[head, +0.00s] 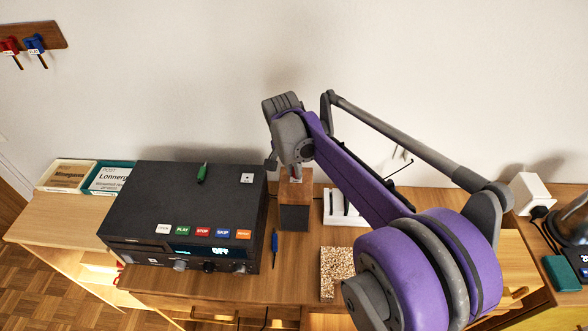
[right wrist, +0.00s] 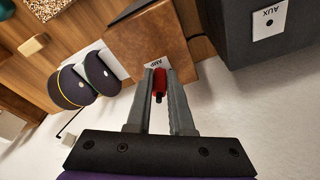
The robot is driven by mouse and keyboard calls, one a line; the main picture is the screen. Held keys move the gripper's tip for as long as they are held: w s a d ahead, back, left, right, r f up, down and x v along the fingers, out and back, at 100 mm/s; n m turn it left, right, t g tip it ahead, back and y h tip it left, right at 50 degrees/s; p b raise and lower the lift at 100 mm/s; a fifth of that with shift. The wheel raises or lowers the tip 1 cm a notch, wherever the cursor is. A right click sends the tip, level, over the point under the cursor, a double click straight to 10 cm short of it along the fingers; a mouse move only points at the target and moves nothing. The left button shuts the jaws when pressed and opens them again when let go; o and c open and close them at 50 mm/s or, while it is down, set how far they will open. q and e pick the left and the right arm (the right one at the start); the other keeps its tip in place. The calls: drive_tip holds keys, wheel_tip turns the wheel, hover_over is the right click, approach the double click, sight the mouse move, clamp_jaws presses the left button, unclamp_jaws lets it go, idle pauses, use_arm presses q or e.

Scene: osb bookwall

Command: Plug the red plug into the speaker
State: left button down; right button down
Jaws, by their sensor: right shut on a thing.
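The speaker (head: 293,216) is a small wooden box with a dark front, standing right of the black amplifier. My right gripper (head: 285,165) is above its top and hides part of it. In the right wrist view, the speaker's brown top (right wrist: 157,38) carries a white label reading AMP (right wrist: 160,65). There my right gripper (right wrist: 160,84) is shut on the red plug (right wrist: 160,80), between its fingertips. The plug's far end is at or very near the label; I cannot tell whether it is in the socket. My left gripper is not in view.
The black amplifier (head: 185,205) has a green plug (head: 202,173) and a white label on top. A blue pen (head: 274,248) lies beside it. A white holder (head: 340,208) with dark items stands right of the speaker. A wall rack (head: 50,34) holds red and blue plugs.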

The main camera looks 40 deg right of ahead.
drive_tip(key=shift+f, duration=0.3)
drive_tip(key=c, duration=0.7)
unclamp_jaws()
drive_tip(key=shift+r, duration=0.15)
